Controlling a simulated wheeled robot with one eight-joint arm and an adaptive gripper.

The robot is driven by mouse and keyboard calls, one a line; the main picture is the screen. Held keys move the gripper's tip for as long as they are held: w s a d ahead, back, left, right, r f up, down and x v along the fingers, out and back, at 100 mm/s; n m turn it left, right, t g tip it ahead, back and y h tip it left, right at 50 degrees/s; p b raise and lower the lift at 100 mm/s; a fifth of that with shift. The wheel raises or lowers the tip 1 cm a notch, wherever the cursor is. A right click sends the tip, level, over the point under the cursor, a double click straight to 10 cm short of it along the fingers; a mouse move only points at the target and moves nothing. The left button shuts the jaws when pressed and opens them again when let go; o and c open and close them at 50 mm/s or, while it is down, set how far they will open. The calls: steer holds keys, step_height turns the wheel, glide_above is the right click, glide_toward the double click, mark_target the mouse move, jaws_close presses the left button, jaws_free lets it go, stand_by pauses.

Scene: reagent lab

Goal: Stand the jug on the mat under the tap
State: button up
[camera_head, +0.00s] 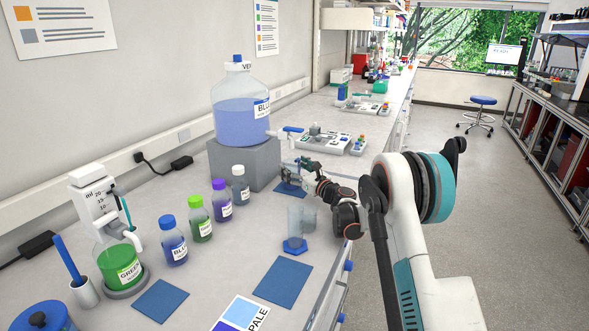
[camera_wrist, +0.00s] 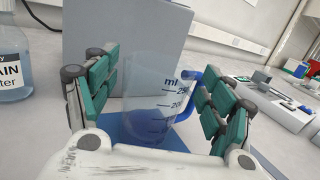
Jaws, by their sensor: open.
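The clear jug (camera_wrist: 155,98) with ml markings and a blue handle stands upright between my gripper's fingers in the wrist view. It appears to rest on a blue mat (camera_wrist: 128,139). In the head view the jug (camera_head: 288,169) is partly hidden by my gripper (camera_head: 304,171), above the blue mat (camera_head: 286,189) in front of the grey block. The tap (camera_head: 282,133) of the big blue carboy (camera_head: 240,108) is just above. My gripper (camera_wrist: 155,82) is open, with a finger on each side of the jug; the left finger is apart from it, and contact on the handle side is unclear.
The grey block (camera_head: 232,165) stands close behind the jug. Several capped bottles, including a clear one (camera_head: 241,190), stand to the left. A cylinder with a blue foot (camera_head: 295,225) is nearer. Two more blue mats (camera_head: 283,281) (camera_head: 160,300) lie bare in front.

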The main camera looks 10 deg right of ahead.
steer(key=p+v, duration=0.3)
steer(key=v, duration=0.8)
steer(key=shift+s+d+r, duration=0.1)
steer(key=shift+s+d, duration=0.05)
steer(key=shift+s, duration=0.1)
steer(key=shift+s+d+r, duration=0.1)
steer(key=shift+s+r, duration=0.05)
steer(key=s+d+r+m+t+h, duration=0.1)
steer(key=s+d+r+m+h, duration=0.15)
steer(key=r+m, duration=0.55)
steer(key=s+d+r+m+t+h, duration=0.1)
steer(key=r+m+t+h, duration=0.1)
steer(key=r+m+h, duration=0.5)
steer(key=s+d+r+m+g+h, duration=0.2)
steer(key=s+r+m+g, duration=0.1)
steer(key=s+r+m, duration=0.5)
steer(key=s+a+f+m+g+y, duration=0.1)
steer(key=s+a+f+m+g, duration=0.2)
steer(key=s, duration=0.9)
steer(key=s+a+f+m+g+y, duration=0.1)
steer(key=s+a+f+m+g, duration=0.2)
steer(key=s+f+m, duration=0.4)
steer(key=s+a+f+m+g+y, duration=0.1)
steer(key=s+a+f+m+g, duration=0.3)
steer(key=s, duration=1.4)
steer(key=f+m, duration=0.1)
steer(key=m, duration=0.3)
steer(key=shift+s+a+f+m, duration=0.3)
steer(key=shift+a+m, duration=0.1)
